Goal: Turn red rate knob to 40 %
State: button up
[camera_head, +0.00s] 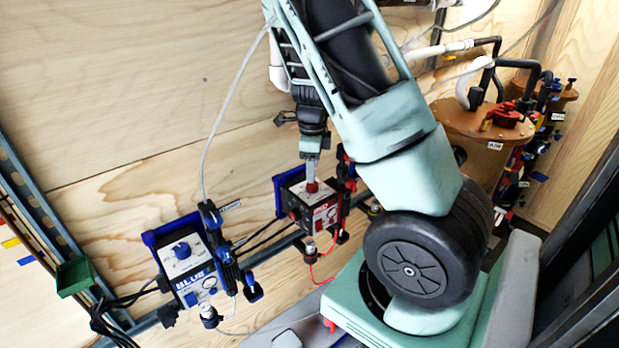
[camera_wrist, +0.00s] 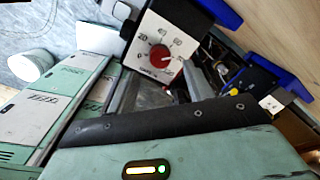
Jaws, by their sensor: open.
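The red rate knob (camera_wrist: 159,54) sits on a white dial plate (camera_wrist: 150,28) with printed numbers in the wrist view. Its pointer setting is too small to read surely. In the head view the red knob (camera_head: 312,186) is on top of the red-labelled pump box (camera_head: 321,214), right at the tips of my gripper (camera_head: 312,178). In the wrist view my gripper (camera_wrist: 159,72) is open, one finger to the left and one to the right of the knob. I cannot tell whether either finger touches it.
A similar blue pump box (camera_head: 188,268) with blue knobs is on the left on the same rail. A copper-coloured tank (camera_head: 470,124) with a red valve (camera_head: 506,114) stands at the right. Cables and a red wire run around the boxes. A plywood wall is close behind.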

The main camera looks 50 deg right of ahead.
aim_at(312, 186)
notch_tip(312, 186, down, 5)
jog(key=shift+d+r, duration=0.1)
dwell(0.3)
jog(key=c, duration=1)
jog(key=shift+o, duration=0.2)
